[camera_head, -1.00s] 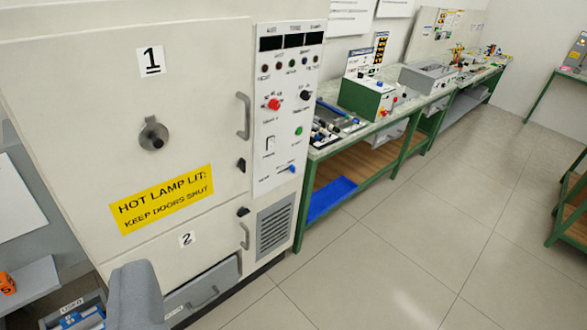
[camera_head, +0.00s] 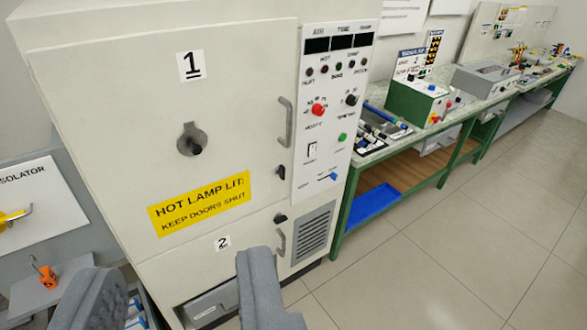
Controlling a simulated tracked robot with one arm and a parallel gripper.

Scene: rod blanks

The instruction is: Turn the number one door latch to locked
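The number one door (camera_head: 110,120) is a large off-white cabinet door marked "1", and it looks shut. A small black latch (camera_head: 281,172) sits at its right edge, below the grey pull handle (camera_head: 286,122). A round grey plate with a dark knob (camera_head: 192,140) is in the door's middle; I cannot tell its function. My gripper (camera_head: 180,268) is open and empty at the bottom of the view, with its two grey fingers wide apart. It is lower in the picture than the number one latch and apart from it. Which setting the latch is in cannot be told.
The number two door (camera_head: 190,262) below has its own black latch (camera_head: 280,218) and handle (camera_head: 281,243). A control panel (camera_head: 330,110) stands to the right, then a green-framed bench (camera_head: 385,150). An isolator board (camera_head: 38,200) and orange padlock (camera_head: 47,276) are at left. Floor at right is clear.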

